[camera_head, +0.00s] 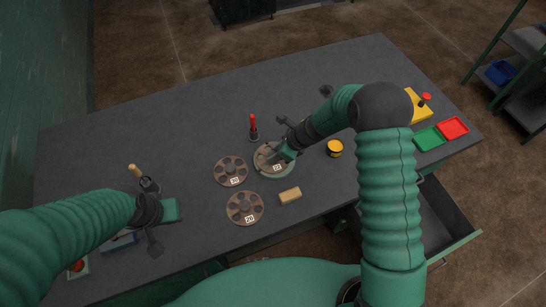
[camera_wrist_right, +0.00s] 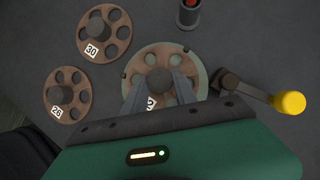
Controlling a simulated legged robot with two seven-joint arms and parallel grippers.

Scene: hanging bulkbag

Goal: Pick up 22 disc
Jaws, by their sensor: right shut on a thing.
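The 22 disc (camera_head: 266,152) is a brown, round disc with holes, lying on a pale green round plate (camera_head: 289,168) in the middle of the table. In the right wrist view the disc (camera_wrist_right: 140,70) shows with its label partly hidden by a finger. My right gripper (camera_head: 284,156) comes down over it, and its two fingers (camera_wrist_right: 158,88) are shut on the disc's grey central hub. The disc looks flat on the plate; I see no clear gap. My left gripper (camera_head: 172,210) hangs over the table's left part; its fingers cannot be made out.
Two similar discs lie beside it: disc 30 (camera_head: 230,170) and another, labelled 26 (camera_wrist_right: 68,95). A red-handled tool (camera_head: 253,128), wooden block (camera_head: 290,195) and yellow-topped item (camera_head: 335,148) are close. Green (camera_head: 429,139) and red (camera_head: 453,128) trays sit right. The table's back is clear.

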